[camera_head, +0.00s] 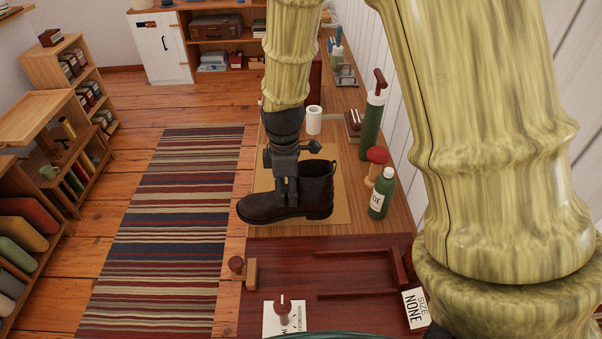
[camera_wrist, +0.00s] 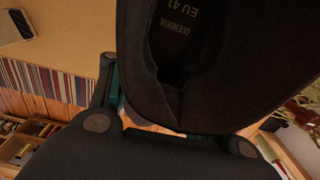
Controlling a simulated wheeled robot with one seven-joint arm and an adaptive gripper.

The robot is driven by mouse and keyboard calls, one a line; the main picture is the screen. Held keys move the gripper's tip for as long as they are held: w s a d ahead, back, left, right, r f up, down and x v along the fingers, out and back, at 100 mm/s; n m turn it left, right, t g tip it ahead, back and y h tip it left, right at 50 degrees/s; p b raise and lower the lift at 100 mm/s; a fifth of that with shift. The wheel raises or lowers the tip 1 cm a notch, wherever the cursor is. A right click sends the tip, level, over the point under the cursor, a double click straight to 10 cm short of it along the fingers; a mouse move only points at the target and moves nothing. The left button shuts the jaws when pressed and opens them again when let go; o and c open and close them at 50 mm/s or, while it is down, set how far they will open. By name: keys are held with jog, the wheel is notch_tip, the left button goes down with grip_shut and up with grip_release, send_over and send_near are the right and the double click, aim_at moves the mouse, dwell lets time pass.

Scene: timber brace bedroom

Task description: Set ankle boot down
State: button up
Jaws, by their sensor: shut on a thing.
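The ankle boot (camera_head: 318,190) is dark brown-black and upright in the head view, its toe pointing left and its opening up. My gripper (camera_head: 287,192) points down and is shut on the boot near the front of its shaft. In the wrist view the boot (camera_wrist: 225,65) fills the upper middle, with its inner label reading "EU 41". The boot appears over a tan mat (camera_head: 338,155) on the wooden bench, its toe reaching past the mat's left edge. I cannot tell whether the sole touches the mat.
A green bottle (camera_head: 378,200), a red-topped wooden tool (camera_head: 376,163) and a tall green flask (camera_head: 371,125) stand right of the boot. A white roll (camera_head: 314,120) stands behind. A dark red board (camera_head: 290,265) lies in front. A striped rug (camera_head: 165,230) covers the floor left.

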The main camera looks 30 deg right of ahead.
jog(key=shift+w+d+f+p, duration=0.55)
jog(key=shift+w+d+f, duration=0.2)
jog(key=shift+w+d, duration=0.4)
jog(key=shift+w+d+f+p, duration=0.65)
jog(key=shift+w+d, duration=0.35)
jog(key=shift+d, duration=0.35)
jog(key=shift+w+d+f+p, duration=0.45)
jog(key=shift+w+d+f, duration=0.35)
jog(key=shift+w+d, duration=0.35)
jog(key=shift+s+d, duration=0.1)
jog(key=shift+s, duration=0.05)
jog(key=o, duration=1.5)
notch_tip(320, 180, up, 12)
jog(key=b, duration=0.2)
jog(key=shift+b, duration=0.35)
